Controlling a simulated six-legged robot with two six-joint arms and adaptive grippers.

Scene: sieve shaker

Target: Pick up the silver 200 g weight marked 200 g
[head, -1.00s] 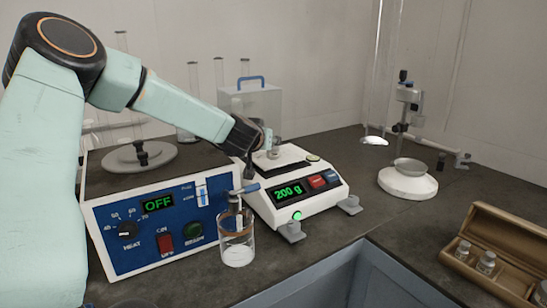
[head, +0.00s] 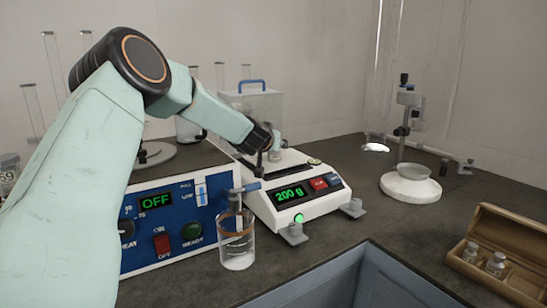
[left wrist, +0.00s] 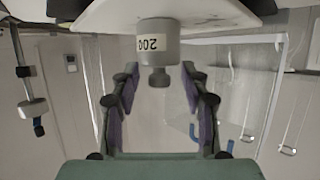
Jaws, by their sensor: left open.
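The silver weight (left wrist: 158,50) stands on the balance pan. In the left wrist view it appears upside down, with a white "200" label on its side and a knob pointing at my gripper. In the head view the weight (head: 275,155) is small and partly covered by my gripper. My left gripper (head: 272,148) is at the weight, above the balance. In the left wrist view its fingers (left wrist: 160,80) are spread, one on each side of the knob, with gaps between. My right gripper is in neither view.
The balance (head: 300,205) reads 200 g. A blue control box (head: 175,225) showing OFF and a glass beaker (head: 236,245) stand in front and to the left. A stand with a white base (head: 410,188) and an open wooden box (head: 500,275) with small weights are at right.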

